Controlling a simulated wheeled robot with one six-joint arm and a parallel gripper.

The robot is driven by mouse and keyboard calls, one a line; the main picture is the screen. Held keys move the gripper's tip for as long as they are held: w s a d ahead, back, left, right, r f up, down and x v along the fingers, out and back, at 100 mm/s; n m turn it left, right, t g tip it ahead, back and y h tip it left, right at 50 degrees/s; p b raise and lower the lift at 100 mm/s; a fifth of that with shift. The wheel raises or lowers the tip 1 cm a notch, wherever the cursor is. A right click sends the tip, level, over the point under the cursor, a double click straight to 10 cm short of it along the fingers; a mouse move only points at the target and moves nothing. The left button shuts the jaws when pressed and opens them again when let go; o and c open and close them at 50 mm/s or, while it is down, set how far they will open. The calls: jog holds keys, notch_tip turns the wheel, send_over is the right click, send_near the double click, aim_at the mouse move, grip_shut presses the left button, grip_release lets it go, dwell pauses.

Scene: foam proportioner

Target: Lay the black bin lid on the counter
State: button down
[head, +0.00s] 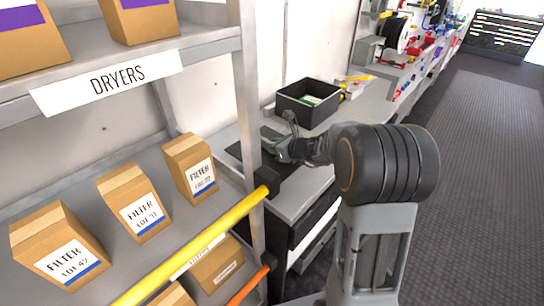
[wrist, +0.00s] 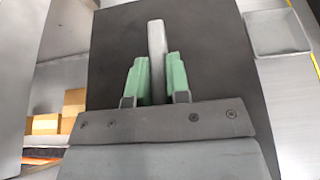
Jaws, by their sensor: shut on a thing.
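The black bin lid (head: 236,151) is a flat dark panel low over the left part of the grey counter (head: 309,187), beside the shelf post. In the wrist view the lid (wrist: 215,65) fills the middle, with a grey bar-shaped handle (wrist: 156,50) on it. My gripper (head: 277,142) is over the lid. In the wrist view its green fingers (wrist: 157,82) are closed on both sides of the handle. I cannot tell whether the lid's underside touches the counter. My arm and the shelf post hide part of the lid.
An open black bin (head: 291,105) with something green inside stands behind the lid on the counter. A shelf (head: 110,190) with several filter boxes and a yellow rail (head: 200,243) is close on the left. Tools and reels crowd the counter's far end. The floor at right is clear.

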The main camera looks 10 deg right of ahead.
jog(key=shift+a+f+b, duration=0.2)
jog(key=shift+f, duration=0.8)
jog(key=shift+a+f+b, duration=0.15)
jog(key=shift+f, duration=0.8)
jog(key=shift+f, duration=0.15)
jog(key=c, duration=1.1)
grip_release()
jog(key=shift+s+r, duration=0.1)
jog(key=shift+r, duration=0.2)
jog(key=v, duration=1.1)
jog(key=shift+s+d+p, duration=0.2)
jog(key=shift+s+p, duration=0.15)
jog(key=shift+p, duration=0.05)
